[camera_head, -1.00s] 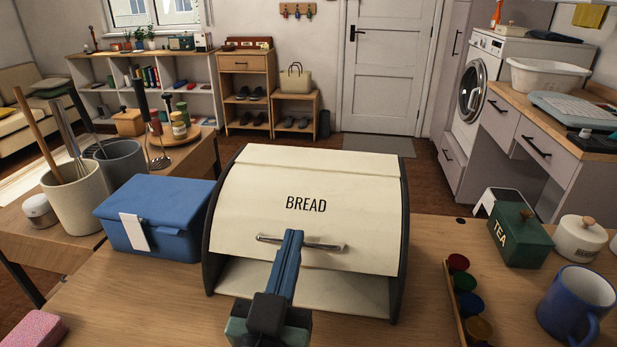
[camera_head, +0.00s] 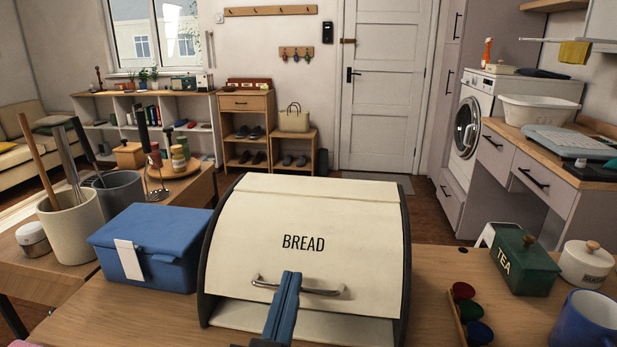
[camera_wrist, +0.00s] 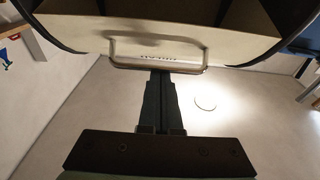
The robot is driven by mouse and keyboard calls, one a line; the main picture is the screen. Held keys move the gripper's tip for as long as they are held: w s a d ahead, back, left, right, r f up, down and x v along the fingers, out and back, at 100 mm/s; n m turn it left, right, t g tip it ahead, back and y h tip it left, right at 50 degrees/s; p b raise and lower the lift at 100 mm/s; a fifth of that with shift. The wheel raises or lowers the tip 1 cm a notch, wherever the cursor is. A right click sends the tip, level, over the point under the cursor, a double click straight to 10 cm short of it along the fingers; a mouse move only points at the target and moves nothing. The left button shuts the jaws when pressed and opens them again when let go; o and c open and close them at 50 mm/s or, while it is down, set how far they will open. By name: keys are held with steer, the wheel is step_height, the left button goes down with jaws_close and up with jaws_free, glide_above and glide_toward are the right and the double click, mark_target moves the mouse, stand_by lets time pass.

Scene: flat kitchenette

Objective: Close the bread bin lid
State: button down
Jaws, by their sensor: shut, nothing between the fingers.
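The cream bread bin (camera_head: 405,290) with dark side panels stands on the wooden counter. Its curved lid (camera_head: 330,215), marked BREAD, is mostly down, with an open gap (camera_head: 340,318) below its lower edge. A metal bar handle (camera_head: 325,292) runs across the lid's lower part. My gripper (camera_head: 291,274) is shut and empty, its tips overlapping the handle in the head view. In the wrist view my gripper (camera_wrist: 161,74) reaches to the handle bar (camera_wrist: 130,62); whether it touches is unclear.
A blue box (camera_head: 150,245) stands close to the bin's left. A green TEA tin (camera_head: 525,265), a white canister (camera_head: 585,265), a blue mug (camera_head: 588,322) and a rack of coloured pods (camera_head: 468,312) stand to the right. Some bare counter (camera_head: 432,260) lies between.

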step_height(320, 180, up, 4)
steer(key=w+p, duration=0.1)
steer(key=p, duration=0.3)
steer(key=f+b+v, duration=0.2)
steer(key=b+v, duration=0.2)
steer(key=v, duration=0.5)
step_height(320, 180, up, 11)
steer(key=w+g+y+p, duration=0.2)
steer(key=g+p, duration=0.7)
steer(key=p, duration=2.7)
steer(key=x, duration=0.3)
steer(key=p+x, duration=0.1)
steer(key=x, duration=0.2)
steer(key=d+p+x, duration=0.1)
steer(key=x, duration=0.2)
steer(key=shift+d, duration=0.1)
steer(key=shift+s+f+p, duration=0.15)
steer(key=shift+s+f, duration=0.05)
steer(key=shift+f, duration=0.5)
steer(key=shift+s+f+p, duration=0.2)
steer(key=shift+f, duration=0.45)
steer(key=shift+s+f+p, duration=0.15)
steer(key=shift+s+f, duration=0.05)
steer(key=shift+f, duration=0.5)
